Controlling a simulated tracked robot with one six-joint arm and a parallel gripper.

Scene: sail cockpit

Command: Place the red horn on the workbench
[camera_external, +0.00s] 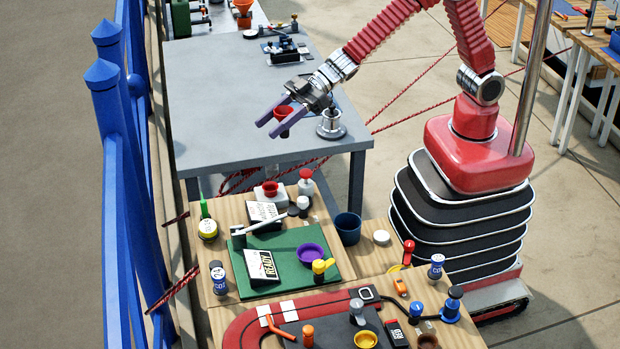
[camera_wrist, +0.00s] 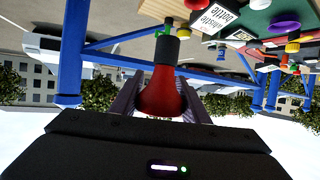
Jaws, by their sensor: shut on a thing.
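My gripper (camera_external: 270,124) has purple-grey fingers and is shut on the red horn (camera_external: 283,113). The horn shows larger in the wrist view (camera_wrist: 162,93), a red flared bell between the fingers with a dark cylindrical end (camera_wrist: 165,50) pointing away from the camera. In the external view the gripper and horn appear above the near part of a grey-topped table (camera_external: 215,100). Their exact height is hard to tell. A wooden bench (camera_external: 232,213) with a green mat (camera_external: 318,257) stands nearer the camera. I cannot tell which of the two is called the workbench.
A silver round-based object (camera_external: 331,124) stands on the grey table just right of the gripper. The wooden bench is crowded with bottles, a purple bowl (camera_external: 311,254) and signs. A blue fence (camera_external: 115,190) runs along the left. The grey table's left is clear.

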